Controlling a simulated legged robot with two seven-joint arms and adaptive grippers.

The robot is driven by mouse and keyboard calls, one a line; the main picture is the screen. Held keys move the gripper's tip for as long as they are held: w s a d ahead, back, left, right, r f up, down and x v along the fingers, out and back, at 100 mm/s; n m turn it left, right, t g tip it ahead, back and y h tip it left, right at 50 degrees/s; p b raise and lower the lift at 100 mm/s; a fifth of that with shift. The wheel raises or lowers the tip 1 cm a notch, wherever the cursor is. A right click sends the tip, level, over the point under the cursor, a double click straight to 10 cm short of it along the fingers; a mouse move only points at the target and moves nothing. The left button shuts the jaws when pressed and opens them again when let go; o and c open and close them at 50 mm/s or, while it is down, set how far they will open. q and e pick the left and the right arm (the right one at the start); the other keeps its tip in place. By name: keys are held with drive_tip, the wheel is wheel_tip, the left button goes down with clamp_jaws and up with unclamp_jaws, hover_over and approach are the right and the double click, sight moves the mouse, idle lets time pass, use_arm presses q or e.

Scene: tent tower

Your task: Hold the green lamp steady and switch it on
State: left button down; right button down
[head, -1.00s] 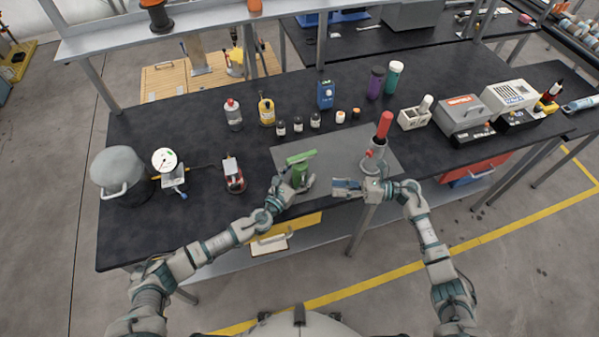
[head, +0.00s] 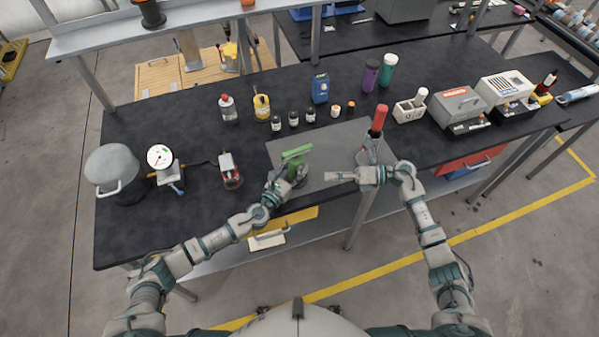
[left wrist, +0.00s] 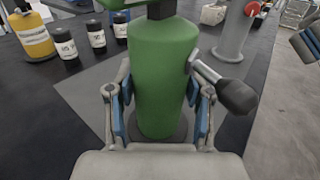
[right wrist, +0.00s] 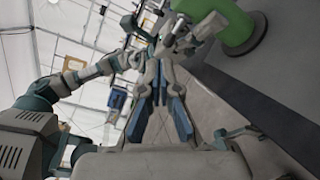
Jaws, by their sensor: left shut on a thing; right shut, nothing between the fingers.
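The green lamp stands upright on the grey mat (head: 335,150). In the head view its flat green head (head: 297,151) shows above the body, which my left gripper (head: 295,176) partly hides. In the left wrist view the green cylinder body (left wrist: 163,75) sits between the blue finger pads of my left gripper (left wrist: 160,115), which is shut on it. A black knob (left wrist: 238,96) on a grey stalk sticks out at the body's right. My right gripper (head: 330,177) is shut and empty, pointing left toward the lamp, apart from it. The lamp's body (right wrist: 238,25) also shows in the right wrist view.
Several small dark bottles (head: 293,119) and a blue container (head: 320,89) stand behind the mat. A gauge (head: 160,157) and a grey pot (head: 113,170) stand at the left.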

sight(300, 178)
drive_tip(key=a+r+m+h, duration=0.1)
drive_tip(key=r+m+h, duration=0.1)
drive_tip(key=m, duration=1)
drive_tip(key=a+r+m+h, duration=0.2)
drive_tip(key=r+m, duration=0.3)
drive_tip(key=m, duration=0.7)
drive_tip(key=shift+w+a+r, duration=0.2)
drive_tip(key=shift+w, duration=0.1)
drive_tip(key=a+f, duration=0.6)
drive_tip(key=a, duration=0.1)
drive_tip(key=shift+w+a+f, duration=0.1)
drive_tip(key=shift+w+f, duration=0.05)
drive_tip(key=shift+f, duration=0.1)
drive_tip(key=shift+d+f, duration=0.3)
drive_tip(key=shift+d, duration=0.2)
